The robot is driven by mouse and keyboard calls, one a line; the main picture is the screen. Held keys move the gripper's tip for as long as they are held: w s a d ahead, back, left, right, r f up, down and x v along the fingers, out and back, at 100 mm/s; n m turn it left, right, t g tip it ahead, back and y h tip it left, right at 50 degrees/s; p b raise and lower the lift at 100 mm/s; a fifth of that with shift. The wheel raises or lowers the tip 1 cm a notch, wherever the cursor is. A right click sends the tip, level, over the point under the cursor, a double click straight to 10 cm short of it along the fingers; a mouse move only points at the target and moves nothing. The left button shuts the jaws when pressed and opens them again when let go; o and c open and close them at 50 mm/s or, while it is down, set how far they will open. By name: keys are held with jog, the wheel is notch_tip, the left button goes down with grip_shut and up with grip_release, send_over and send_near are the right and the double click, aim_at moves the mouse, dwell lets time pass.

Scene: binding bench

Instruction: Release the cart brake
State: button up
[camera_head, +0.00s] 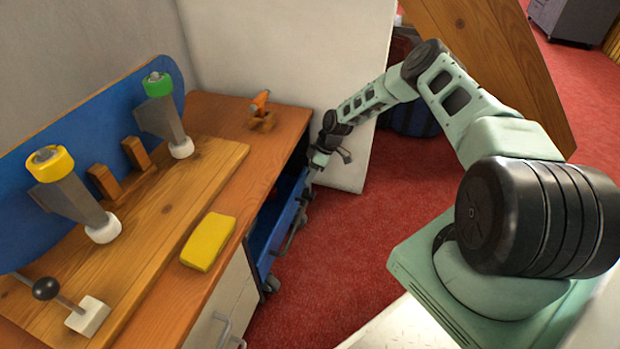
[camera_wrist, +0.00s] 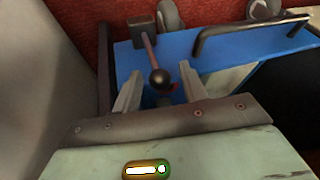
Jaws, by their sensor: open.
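The blue cart (camera_head: 273,230) stands low under the bench; its blue face also shows in the wrist view (camera_wrist: 222,42). A lever with a thin reddish rod and a dark ball knob (camera_wrist: 160,78) rises from a dark block (camera_wrist: 143,30) at the cart's edge; I take it for the brake lever. My gripper (camera_wrist: 160,70) is open, with one finger on each side of the knob in the picture. Whether the fingers touch it, I cannot tell. In the head view my gripper (camera_head: 312,172) is at the cart's far end, and the lever cannot be made out.
The wooden bench (camera_head: 232,112) holds a yellow block (camera_head: 208,242), an orange-handled tool (camera_head: 261,106) and a fixture with yellow and green caps. A pale panel (camera_head: 290,50) stands close behind my gripper. A dark bar handle (camera_wrist: 250,30) crosses the cart. Red floor lies clear beside it.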

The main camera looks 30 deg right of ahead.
jog(key=shift+a+f, duration=0.1)
jog(key=shift+f, duration=0.2)
grip_shut()
